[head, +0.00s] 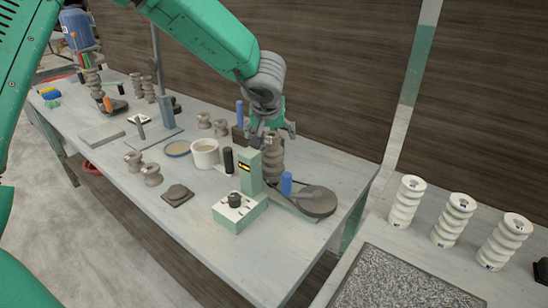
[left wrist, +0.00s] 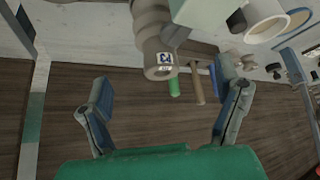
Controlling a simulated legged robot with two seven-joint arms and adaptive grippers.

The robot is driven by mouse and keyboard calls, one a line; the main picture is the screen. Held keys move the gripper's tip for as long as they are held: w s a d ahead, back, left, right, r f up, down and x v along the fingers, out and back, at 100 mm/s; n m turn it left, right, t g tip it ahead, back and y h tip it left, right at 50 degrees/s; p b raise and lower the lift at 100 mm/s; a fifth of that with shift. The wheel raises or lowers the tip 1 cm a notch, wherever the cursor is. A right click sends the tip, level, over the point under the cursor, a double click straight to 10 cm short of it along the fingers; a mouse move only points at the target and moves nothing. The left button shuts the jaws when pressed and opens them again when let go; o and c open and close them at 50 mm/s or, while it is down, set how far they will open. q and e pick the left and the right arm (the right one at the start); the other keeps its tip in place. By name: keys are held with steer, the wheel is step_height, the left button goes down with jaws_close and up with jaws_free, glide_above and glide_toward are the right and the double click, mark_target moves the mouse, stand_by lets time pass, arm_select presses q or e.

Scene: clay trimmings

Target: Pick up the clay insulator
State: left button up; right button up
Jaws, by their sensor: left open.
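The grey-brown ribbed clay insulator (head: 271,168) stands upright behind a green device, which hides part of it. My left gripper (head: 271,137) is open at the insulator's upper end, reaching down from above. In the left wrist view the insulator (left wrist: 152,35) shows its round end with a small blue-and-white label. It lies between the lines of the two spread fingers of the left gripper (left wrist: 163,78), with a clear gap on each side. My right gripper is not in view.
The green device (head: 245,205) with a knob and a round grey plate (head: 316,202) stand close by. A white cup (head: 204,153), a black cylinder (head: 228,160) and a blue cylinder (head: 286,184) are near. Several white insulators (head: 453,219) stand on the right bench.

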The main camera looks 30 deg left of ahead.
mark_target(271, 140)
arm_select(q)
steer(key=x, duration=0.5)
steer(key=shift+r, duration=0.1)
steer(key=x, duration=0.2)
steer(key=b+x, duration=0.1)
steer(key=x, duration=0.1)
steer(key=shift+s+d+f, duration=0.2)
steer(key=shift+f, duration=0.1)
steer(key=shift+w+a+f, duration=0.1)
steer(key=shift+w+f, duration=0.2)
steer(key=shift+s+r, duration=0.15)
steer(key=shift+c, duration=0.3)
steer(key=c, duration=1.7)
